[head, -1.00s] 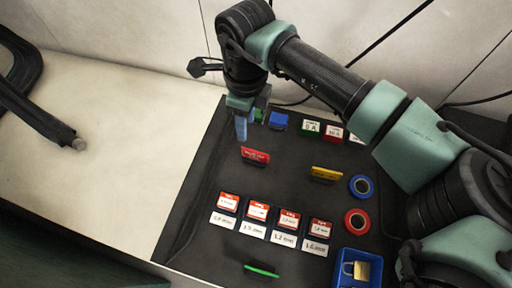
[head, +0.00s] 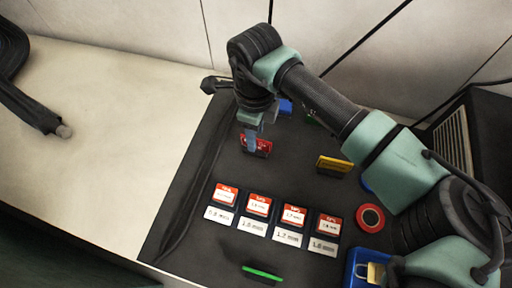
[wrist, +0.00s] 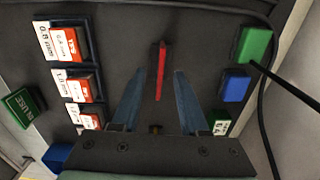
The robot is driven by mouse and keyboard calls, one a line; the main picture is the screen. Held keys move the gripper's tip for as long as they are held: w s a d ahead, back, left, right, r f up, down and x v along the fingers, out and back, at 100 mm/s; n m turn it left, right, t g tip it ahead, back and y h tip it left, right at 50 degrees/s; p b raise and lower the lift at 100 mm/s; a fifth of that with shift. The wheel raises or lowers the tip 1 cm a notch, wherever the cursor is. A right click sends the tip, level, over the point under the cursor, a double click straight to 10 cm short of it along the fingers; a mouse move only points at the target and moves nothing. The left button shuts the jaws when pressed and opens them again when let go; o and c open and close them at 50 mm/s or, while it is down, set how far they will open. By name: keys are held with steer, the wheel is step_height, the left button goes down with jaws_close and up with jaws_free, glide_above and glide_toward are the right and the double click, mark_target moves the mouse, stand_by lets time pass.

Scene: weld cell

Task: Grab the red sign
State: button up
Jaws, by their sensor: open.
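The red sign (head: 258,146) stands upright on the dark mat (head: 196,172), left of the yellow sign. In the wrist view the red sign (wrist: 161,70) shows edge-on as a thin red strip, ahead of and between the lines of the two fingers. My gripper (head: 250,146) is above and close to the red sign, and one finger overlaps its left part in the head view. In the wrist view my gripper (wrist: 160,82) is open, with a blue-grey finger on either side and nothing held between them. I cannot tell whether a finger touches the sign.
A yellow sign (head: 334,165) stands to the right. Several red-and-white boxes (head: 258,205) with size labels line the front. A red tape roll (head: 370,218), a blue tray (head: 354,262) with a padlock, and a green sign (head: 262,272) lie nearer. A green block (wrist: 254,45) and blue block (wrist: 236,86) stand behind.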

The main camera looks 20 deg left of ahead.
mark_target(263, 148)
step_height(263, 148, down, 3)
steer(key=shift+d+r+b, duration=0.1)
steer(key=shift+b, duration=0.7)
jaws_close()
